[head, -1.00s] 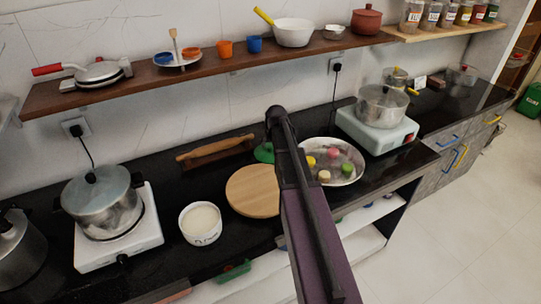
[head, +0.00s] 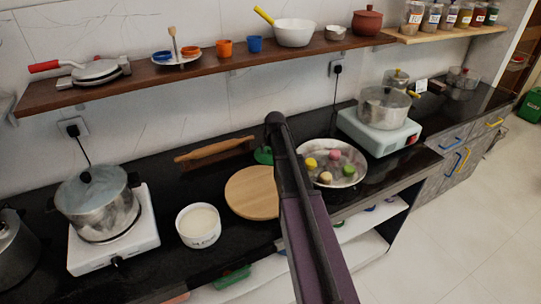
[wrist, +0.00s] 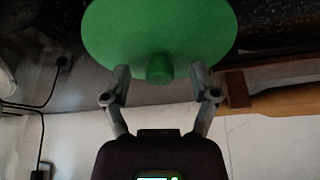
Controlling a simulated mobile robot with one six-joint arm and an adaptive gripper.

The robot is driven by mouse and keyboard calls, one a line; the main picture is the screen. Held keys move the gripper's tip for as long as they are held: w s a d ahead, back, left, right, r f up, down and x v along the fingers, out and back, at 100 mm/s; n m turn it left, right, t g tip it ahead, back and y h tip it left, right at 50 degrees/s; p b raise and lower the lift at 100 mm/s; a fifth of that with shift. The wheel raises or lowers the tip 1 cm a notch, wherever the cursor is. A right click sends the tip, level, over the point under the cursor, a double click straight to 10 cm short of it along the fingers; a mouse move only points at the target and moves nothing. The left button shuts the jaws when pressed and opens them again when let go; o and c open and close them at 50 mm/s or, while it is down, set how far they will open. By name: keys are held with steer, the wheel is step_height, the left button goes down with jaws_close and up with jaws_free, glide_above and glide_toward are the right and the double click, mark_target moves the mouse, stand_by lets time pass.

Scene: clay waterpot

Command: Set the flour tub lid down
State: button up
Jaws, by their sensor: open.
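The green flour tub lid (wrist: 158,28) is a flat round disc with a knob (wrist: 159,69), large in the wrist view. My gripper (wrist: 160,76) is open, with one finger on each side of the knob and a gap visible on both sides. In the head view, part of the lid (head: 263,155) shows behind the round wooden board, beside the rolling pin; my arm hides the rest and the gripper. The lid appears to lie on the dark counter. The white flour tub (head: 198,226) stands uncovered at the front, with pale flour inside.
The round wooden board (head: 253,192) and the rolling pin (head: 214,149) are close to the lid. A plate (head: 347,178) with several coloured pieces is to the right. Pots stand on stoves at both sides. A wooden shelf (head: 200,69) runs above the counter.

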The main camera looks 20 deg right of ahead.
jaws_close()
steer(key=shift+r, duration=0.2)
stand_by(0.3)
step_height(320, 180, up, 10)
steer(key=p, duration=1)
steer(key=shift+f, duration=0.2)
stand_by(0.4)
